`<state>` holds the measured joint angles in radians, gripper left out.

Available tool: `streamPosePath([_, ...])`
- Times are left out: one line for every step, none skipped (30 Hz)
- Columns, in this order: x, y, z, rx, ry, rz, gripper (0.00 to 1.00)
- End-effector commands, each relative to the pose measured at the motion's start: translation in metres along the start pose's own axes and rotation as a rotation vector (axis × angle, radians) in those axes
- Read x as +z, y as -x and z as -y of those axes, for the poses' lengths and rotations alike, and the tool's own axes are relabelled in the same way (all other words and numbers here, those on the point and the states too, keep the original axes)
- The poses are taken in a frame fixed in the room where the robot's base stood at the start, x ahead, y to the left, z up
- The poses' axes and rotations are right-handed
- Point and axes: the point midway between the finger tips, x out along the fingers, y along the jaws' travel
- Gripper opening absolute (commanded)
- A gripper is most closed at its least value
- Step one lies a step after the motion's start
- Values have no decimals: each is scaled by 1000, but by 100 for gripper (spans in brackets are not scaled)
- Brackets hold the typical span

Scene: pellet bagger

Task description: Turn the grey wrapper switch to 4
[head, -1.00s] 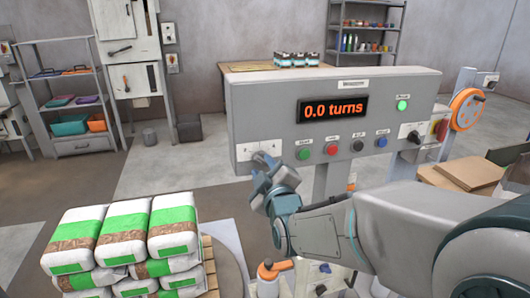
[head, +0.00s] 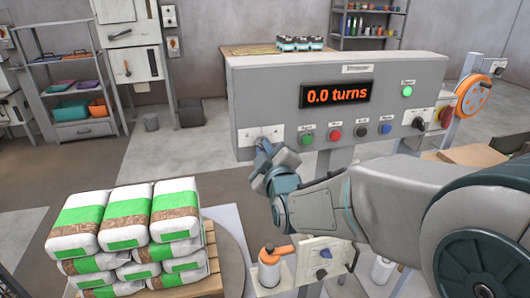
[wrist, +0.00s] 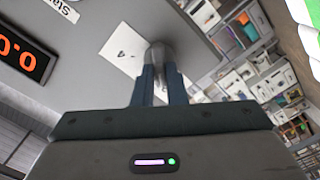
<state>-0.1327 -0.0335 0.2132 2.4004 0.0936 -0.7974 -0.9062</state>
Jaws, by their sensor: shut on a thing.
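The grey wrapper switch (wrist: 158,54) is a rounded grey knob on a white plate at the left end of the control panel. The plate (head: 250,138) also shows in the head view, where my gripper (head: 264,150) covers most of the knob. My gripper (wrist: 160,75) is shut on the knob, one finger on each side in the wrist view. A dark mark shows on the plate beside the knob, but I cannot read it or the switch's setting.
The grey panel (head: 410,75) has a display (head: 336,94) reading "0.0 turns", a lit green lamp (head: 407,91) and several push buttons. A black knob (head: 419,123) is at its right. Stacked bags (head: 130,225) and an orange-topped bottle (head: 270,265) stand below.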

Motion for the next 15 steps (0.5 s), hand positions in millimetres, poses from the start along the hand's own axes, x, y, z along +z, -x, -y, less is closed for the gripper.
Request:
streamPosePath([1, 0, 1, 3, -14, -3, 0])
streamPosePath([1, 0, 1, 4, -25, -4, 0])
streamPosePath([1, 0, 1, 4, -43, -4, 0])
streamPosePath([1, 0, 1, 4, -58, -4, 0])
streamPosePath([2, 0, 1, 4, -75, -5, 0])
streamPosePath([2, 0, 2, 4, -101, -4, 0])
streamPosePath([2, 0, 2, 4, -121, -5, 0])
streamPosePath([2, 0, 2, 5, -143, -6, 0])
streamPosePath([3, 0, 2, 5, -175, -6, 0])
streamPosePath([3, 0, 2, 6, -201, -6, 0])
streamPosePath([3, 0, 2, 5, -228, -6, 0])
streamPosePath([3, 0, 2, 5, -264, -7, 0])
streamPosePath([3, 0, 2, 5, -292, -7, 0])
streamPosePath([3, 0, 2, 5, -321, -7, 0])
streamPosePath([4, 0, 2, 4, -359, -6, 0])
